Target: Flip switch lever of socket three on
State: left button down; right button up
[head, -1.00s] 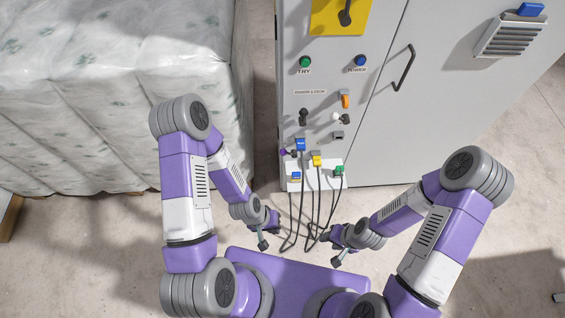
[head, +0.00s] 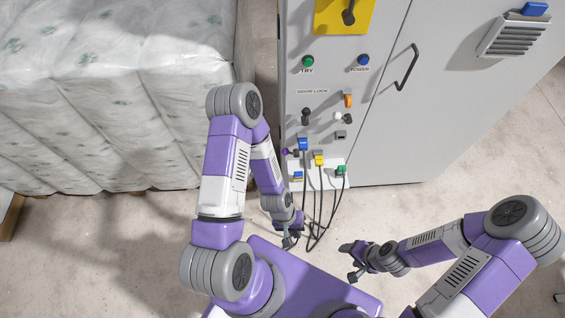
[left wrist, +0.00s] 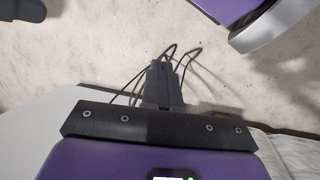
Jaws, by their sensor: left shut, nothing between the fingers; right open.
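A pale socket panel (head: 327,178) sits low on the front of the grey cabinet. A blue plug (head: 303,144), a yellow plug (head: 319,160) and a green plug (head: 341,170) show there, with black cables hanging below. Another small blue part (head: 298,175) is at the panel's left. I cannot make out socket numbers or lever positions. My left gripper (head: 290,241) is below the panel, shut and empty; its closed fingers show in the left wrist view (left wrist: 162,85), with cables behind them. My right gripper (head: 348,262) is open and empty over the floor, right of the cables.
The grey cabinet (head: 440,110) carries a green button (head: 308,61), a blue button (head: 363,60), an orange switch (head: 348,100) and a door handle (head: 406,67). Wrapped bales (head: 110,90) stand at the left.

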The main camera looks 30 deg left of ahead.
pick_arm(q)
jog(key=s+d+f+n+g+h+b, duration=0.1)
jog(key=s+d+f+n+g+h, duration=0.35)
jog(key=n, duration=0.75)
jog(key=w+a+f+n+t+h+b, duration=0.15)
jog(key=w+n+t+h, duration=0.85)
jog(key=n, duration=1.2)
jog(key=w+a+f+n+t+y, duration=0.2)
jog(key=a+n+t+y, duration=0.6)
jog(key=a+n+y, duration=0.2)
jog(key=w+a+f+n+t+y+b, duration=0.1)
jog(key=w+a+n+t+y, duration=0.1)
jog(key=a+n+t+y, duration=0.7)
jog(key=a+n+y, duration=0.1)
jog(key=n, duration=0.3)
jog(key=shift+w+a+f+b, duration=0.15)
jog(key=shift+w+f+b, duration=0.15)
jog(key=shift+f, duration=0.05)
